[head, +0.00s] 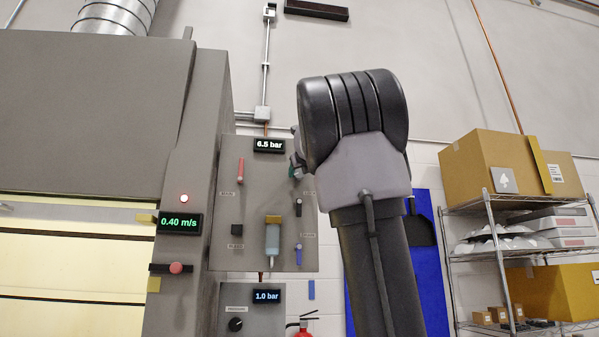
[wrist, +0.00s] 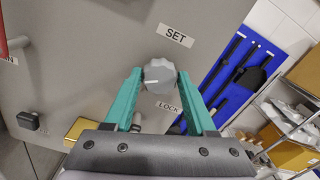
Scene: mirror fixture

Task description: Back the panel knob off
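The panel knob (wrist: 159,72) is grey and fluted, with a pale pointer line toward the left. It sits on the grey panel (wrist: 85,60), below and left of a SET label (wrist: 174,34). My gripper (wrist: 160,73) has its two teal fingers on either side of the knob, and their tips appear to touch its edges. In the head view my gripper (head: 297,166) is at the right part of the panel, mostly hidden behind my own wrist. The knob cannot be made out there. A display (head: 269,146) above reads 6.5 bar.
The panel also carries a red handle (head: 240,171), a blue-bodied filter unit (head: 272,238), a black square button (head: 237,230) and small levers near a LOCK label (wrist: 167,107). A lower display (head: 267,296) reads 1.0 bar. A wire shelf (head: 492,225) with boxes stands right.

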